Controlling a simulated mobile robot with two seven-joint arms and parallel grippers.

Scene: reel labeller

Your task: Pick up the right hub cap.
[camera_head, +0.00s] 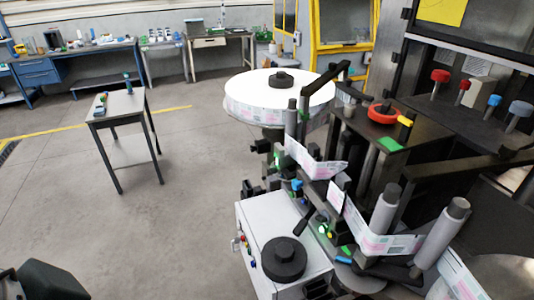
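One black round hub cap (284,258) with a stepped knob lies on the white cabinet (258,221) at the lower middle. Another black hub cap (281,80) sits at the centre of the big white label reel (250,87) farther back. I cannot tell for certain which of the two is called the right one. A dark part, likely of my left arm, shows at the bottom left corner, far from both caps; no fingers show on it. My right gripper is not in view. Nothing of mine touches either cap.
The labelling machine with grey rollers (385,210) and a label web fills the right side, close to the cabinet. A small grey table (124,105) stands at the left. Workbenches line the back wall. The floor (170,230) left of the cabinet is clear.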

